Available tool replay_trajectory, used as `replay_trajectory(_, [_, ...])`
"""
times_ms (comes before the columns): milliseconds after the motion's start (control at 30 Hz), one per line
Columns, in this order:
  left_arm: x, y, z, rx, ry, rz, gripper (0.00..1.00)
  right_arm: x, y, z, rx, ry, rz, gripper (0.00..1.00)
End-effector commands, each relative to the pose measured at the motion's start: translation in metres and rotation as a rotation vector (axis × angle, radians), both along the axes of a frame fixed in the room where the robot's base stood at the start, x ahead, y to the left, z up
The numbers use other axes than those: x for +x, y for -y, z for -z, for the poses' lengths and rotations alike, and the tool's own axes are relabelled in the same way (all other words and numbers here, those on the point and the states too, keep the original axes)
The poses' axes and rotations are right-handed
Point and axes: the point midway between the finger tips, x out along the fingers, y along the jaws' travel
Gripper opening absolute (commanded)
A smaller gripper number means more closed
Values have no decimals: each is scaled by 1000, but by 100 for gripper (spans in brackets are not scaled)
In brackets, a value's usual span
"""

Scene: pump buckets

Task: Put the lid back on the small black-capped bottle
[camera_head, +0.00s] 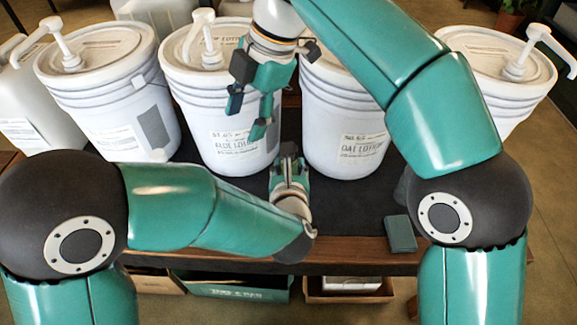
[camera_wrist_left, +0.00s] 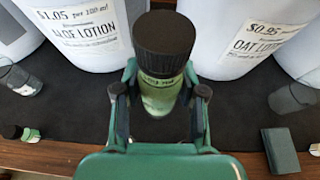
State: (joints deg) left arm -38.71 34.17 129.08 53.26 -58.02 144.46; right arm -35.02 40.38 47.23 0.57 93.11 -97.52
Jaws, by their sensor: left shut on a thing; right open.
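In the left wrist view a small bottle (camera_wrist_left: 159,97) with a greenish body stands between my left gripper's fingers. A wide black cap (camera_wrist_left: 163,42) sits at its top; I cannot tell whether it is fully seated. My left gripper (camera_wrist_left: 160,88) is shut on the bottle. In the head view my left gripper (camera_head: 290,160) is above the dark mat, in front of the aloe and oat buckets, and the bottle cannot be made out there. My right gripper (camera_head: 252,108) is open, with nothing visible in it, pointing down above and slightly left of my left gripper.
An aloe lotion bucket (camera_head: 215,112) and an oat lotion bucket (camera_head: 345,125) stand close behind. Another pump bucket (camera_head: 110,95) is at left. A dark teal block (camera_head: 400,233) lies near the table's front edge.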

Motion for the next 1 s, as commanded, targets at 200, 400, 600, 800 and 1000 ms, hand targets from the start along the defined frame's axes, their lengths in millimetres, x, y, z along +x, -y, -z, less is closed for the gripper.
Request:
replay_trajectory(200, [0,0,0,-1,1,0,0,29,46,21,-248,83,-279,55])
replay_trajectory(400, [0,0,0,0,1,0,0,36,66,26,-340,84,-384,55])
replay_trajectory(600, [0,0,0,-1,1,-1,0,36,68,26,-350,85,-397,55])
replay_trajectory(800, [0,0,0,-1,1,0,0,36,68,26,-348,85,-396,55])
replay_trajectory(1000, [0,0,0,-1,1,-1,0,37,68,32,-349,84,-395,55])
